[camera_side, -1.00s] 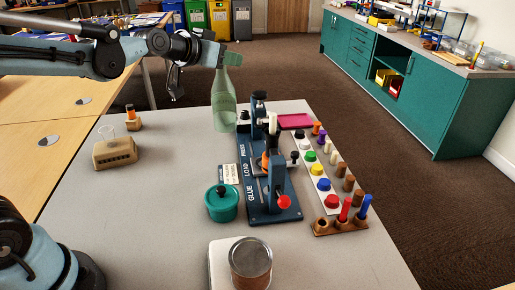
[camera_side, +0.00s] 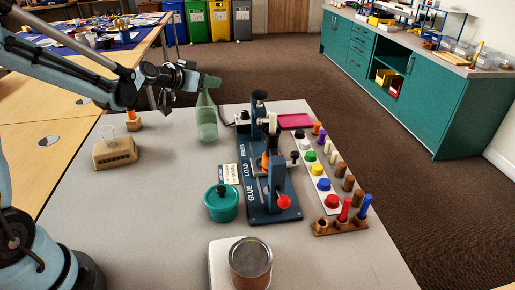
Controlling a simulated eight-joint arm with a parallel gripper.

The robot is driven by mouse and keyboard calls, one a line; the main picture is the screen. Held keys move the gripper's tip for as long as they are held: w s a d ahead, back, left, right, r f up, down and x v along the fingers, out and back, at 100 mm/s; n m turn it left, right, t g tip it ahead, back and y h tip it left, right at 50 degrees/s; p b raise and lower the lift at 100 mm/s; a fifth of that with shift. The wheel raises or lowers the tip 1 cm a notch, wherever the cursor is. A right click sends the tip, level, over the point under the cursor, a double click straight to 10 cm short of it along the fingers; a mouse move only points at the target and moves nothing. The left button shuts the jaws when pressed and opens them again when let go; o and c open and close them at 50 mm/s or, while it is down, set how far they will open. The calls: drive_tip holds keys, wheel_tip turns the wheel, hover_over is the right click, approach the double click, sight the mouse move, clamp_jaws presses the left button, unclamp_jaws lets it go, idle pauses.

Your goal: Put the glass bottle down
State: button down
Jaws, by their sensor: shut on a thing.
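The glass bottle (camera_side: 207,120) is pale green and see-through. It is upright over the far part of the grey table, left of the blue press. My gripper (camera_side: 207,82) is at the bottle's neck, coming from the left, and is shut on it. The bottle's base looks at or very near the table top; I cannot tell whether it touches.
The blue press (camera_side: 262,190) stands right of the bottle, with a teal pot (camera_side: 221,203) in front. A beaker on a tan block (camera_side: 114,152) is to the left. A tin (camera_side: 250,262) is at the near edge. Coloured pegs line the right side.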

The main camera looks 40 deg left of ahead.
drive_tip(key=shift+f, duration=0.8)
drive_tip(key=c, duration=0.7)
unclamp_jaws()
drive_tip(key=shift+c, duration=0.2)
